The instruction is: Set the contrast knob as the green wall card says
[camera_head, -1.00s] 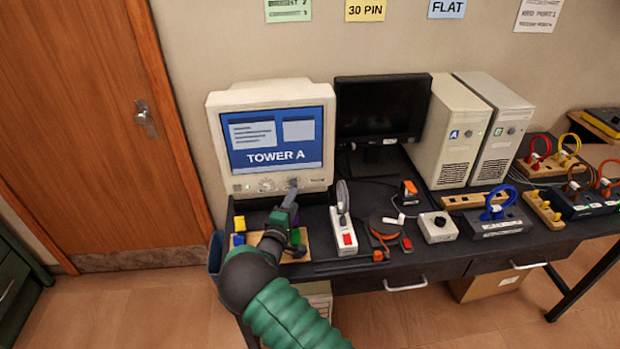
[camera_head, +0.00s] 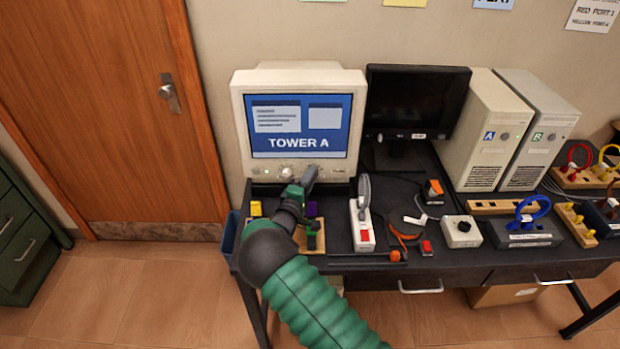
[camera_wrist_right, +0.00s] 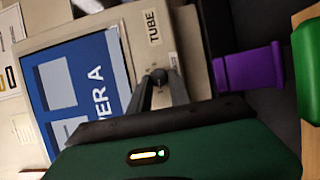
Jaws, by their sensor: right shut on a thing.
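The beige CRT monitor (camera_head: 357,115) stands at the table's left end, its blue screen reading "TOWER A". My right gripper (camera_head: 310,174) is at the monitor's lower front panel, shut on a knob that it mostly hides. The knob's own label and pointer cannot be read. Another knob (camera_head: 286,171) sits just left of the fingers. The green wall card (camera_head: 322,1) shows only its bottom edge; its text is cut off. My left gripper is not in view.
Below the gripper is a wooden board (camera_head: 318,241) with coloured blocks; a purple block (camera_wrist_right: 248,68) shows close in the wrist view. A white power strip (camera_head: 363,228) stands to the right. A black flat monitor (camera_head: 415,100) and tower A (camera_head: 492,120) are behind.

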